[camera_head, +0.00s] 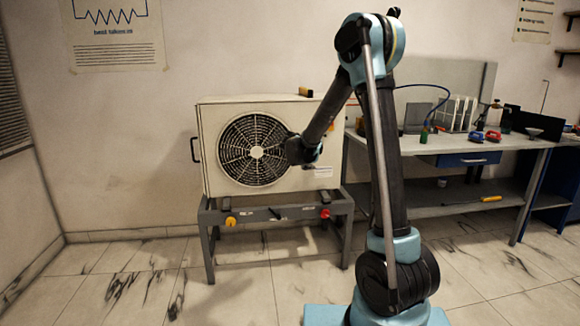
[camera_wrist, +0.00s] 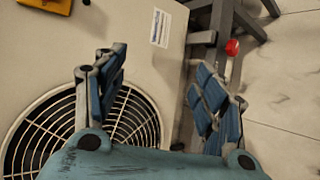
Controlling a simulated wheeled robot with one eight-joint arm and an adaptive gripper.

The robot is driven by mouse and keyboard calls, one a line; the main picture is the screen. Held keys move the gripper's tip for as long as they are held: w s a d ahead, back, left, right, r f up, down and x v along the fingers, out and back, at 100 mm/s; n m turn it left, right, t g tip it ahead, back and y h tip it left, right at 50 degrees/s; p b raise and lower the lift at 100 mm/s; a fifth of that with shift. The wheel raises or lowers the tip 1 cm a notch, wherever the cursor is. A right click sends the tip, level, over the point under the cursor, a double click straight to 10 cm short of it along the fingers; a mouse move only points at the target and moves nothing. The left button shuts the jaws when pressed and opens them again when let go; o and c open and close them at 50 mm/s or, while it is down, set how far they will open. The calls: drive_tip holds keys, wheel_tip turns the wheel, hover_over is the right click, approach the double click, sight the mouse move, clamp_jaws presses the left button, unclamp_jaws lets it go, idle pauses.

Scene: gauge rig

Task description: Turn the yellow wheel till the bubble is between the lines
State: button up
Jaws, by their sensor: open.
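The yellow wheel (camera_head: 230,221) is on the left of the front rail of the grey stand, under the boxy fan unit, in the head view. My gripper (camera_head: 303,152) is in front of the right part of the unit's face, above and to the right of the wheel and well apart from it. In the wrist view my gripper (camera_wrist: 158,82) is open, with nothing between its fingers. The yellow wheel does not show in the wrist view. A small yellow and black item (camera_head: 305,92) lies on top of the unit; no bubble or lines can be made out.
The fan unit (camera_head: 211,150) stands on the grey stand (camera_head: 208,240). A red knob (camera_head: 325,213) is at the rail's right; it also shows in the wrist view (camera_wrist: 232,47). A dark handle (camera_head: 275,213) sits between. A workbench (camera_head: 430,145) stands right. The floor left is clear.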

drive_tip(key=s+d+r+m+g, duration=0.3)
drive_tip(key=s+d+m, duration=0.2)
drive_tip(key=s+d, duration=0.6)
drive_tip(key=s+d+f+m+g+y, duration=0.1)
drive_tip(key=s+d, duration=0.4)
drive_tip(key=s, duration=0.9)
drive_tip(key=s+d+f+m+g, duration=0.3)
drive_tip(key=s+d+m, duration=0.2)
drive_tip(key=s, duration=0.9)
drive_tip(key=shift+m+y, duration=0.4)
drive_tip(key=shift+m, duration=0.4)
drive_tip(key=s+f+m, duration=0.1)
drive_tip(key=s+f, duration=0.1)
drive_tip(key=s, duration=0.2)
drive_tip(key=s+f+m+g+y, duration=0.1)
drive_tip(key=s+f, duration=0.1)
drive_tip(key=s, duration=0.3)
drive_tip(key=s+f+m+g+y, duration=0.1)
drive_tip(key=s+f+m, duration=0.1)
drive_tip(key=s+f, duration=0.1)
drive_tip(key=shift+s+a, duration=0.25)
drive_tip(key=shift+s, duration=0.55)
drive_tip(key=c, duration=0.7)
drive_tip(key=shift+c, duration=0.2)
